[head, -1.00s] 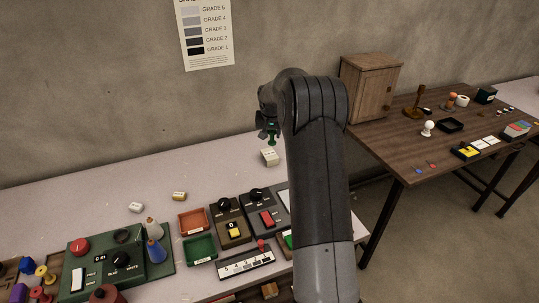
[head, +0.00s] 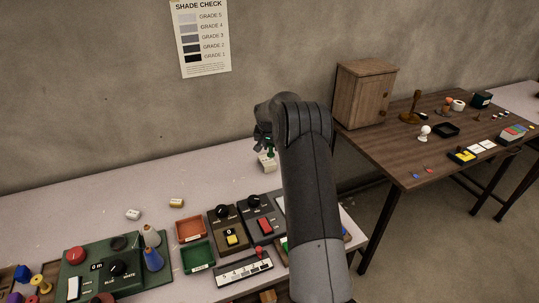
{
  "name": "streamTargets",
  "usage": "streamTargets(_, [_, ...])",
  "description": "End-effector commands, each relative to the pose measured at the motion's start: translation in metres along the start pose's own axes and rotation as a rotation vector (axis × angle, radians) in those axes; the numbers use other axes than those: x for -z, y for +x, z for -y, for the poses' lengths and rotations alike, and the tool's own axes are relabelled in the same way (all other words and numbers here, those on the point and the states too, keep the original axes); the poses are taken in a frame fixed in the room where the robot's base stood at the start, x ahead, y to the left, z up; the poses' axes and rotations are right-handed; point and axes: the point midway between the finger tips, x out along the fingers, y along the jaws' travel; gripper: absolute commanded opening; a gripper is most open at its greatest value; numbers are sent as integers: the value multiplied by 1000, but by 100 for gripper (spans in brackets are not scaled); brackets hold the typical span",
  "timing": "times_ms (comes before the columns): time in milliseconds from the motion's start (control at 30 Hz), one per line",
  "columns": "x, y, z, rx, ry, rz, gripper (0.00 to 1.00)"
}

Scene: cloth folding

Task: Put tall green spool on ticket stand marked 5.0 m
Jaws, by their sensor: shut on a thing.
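My gripper (head: 266,145) is at the back of the pale table, partly hidden behind my own arm. It is shut on a green spool (head: 270,154), of which only a small part shows. The spool is right over a small white ticket stand (head: 267,166); I cannot tell whether they touch. The writing on this stand is too small to read. Two other small ticket stands, a white one (head: 133,214) and a yellowish one (head: 177,203), sit farther left on the table.
A green control box (head: 75,270) with cone spools stands at the front left. A red tray (head: 190,229), a green tray (head: 197,258) and two dark switch boxes lie in the middle. A brown table (head: 400,165) with a wooden cabinet (head: 362,95) stands at right. The back left tabletop is clear.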

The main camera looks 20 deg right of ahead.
Motion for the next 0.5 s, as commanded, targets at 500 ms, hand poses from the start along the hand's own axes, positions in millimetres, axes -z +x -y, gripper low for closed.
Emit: streamTargets(500, [-16, 41, 5, 0, 0, -1, 8])
